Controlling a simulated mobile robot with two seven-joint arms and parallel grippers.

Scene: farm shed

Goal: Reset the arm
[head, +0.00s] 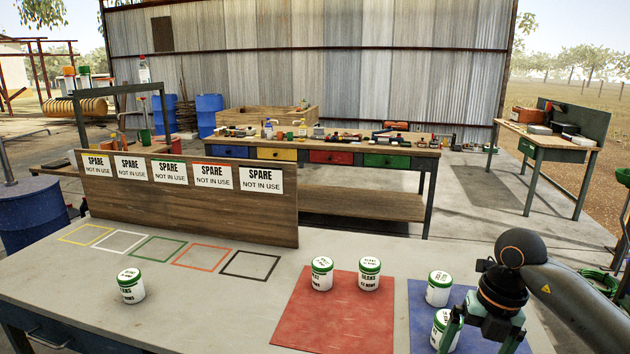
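My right gripper (481,341) hangs over the blue mat (418,308) at the lower right, fingers spread apart, with nothing seen between them. A white can with a green lid (444,333) stands beside its left finger and is partly hidden by it. Another such can (439,288) stands behind that one on the blue mat. Two similar cans, one on the left (322,274) and one on the right (369,274), stand at the back of the red mat (330,319). One more can (131,286) stands alone on the left of the table. My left gripper is out of view.
Coloured outline squares (155,249) mark the grey tabletop (220,312), all empty. A wooden board (190,207) with several "SPARE NOT IN USE" signs stands behind them. The table between the lone can and the red mat is clear. A workbench (340,157) stands farther back.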

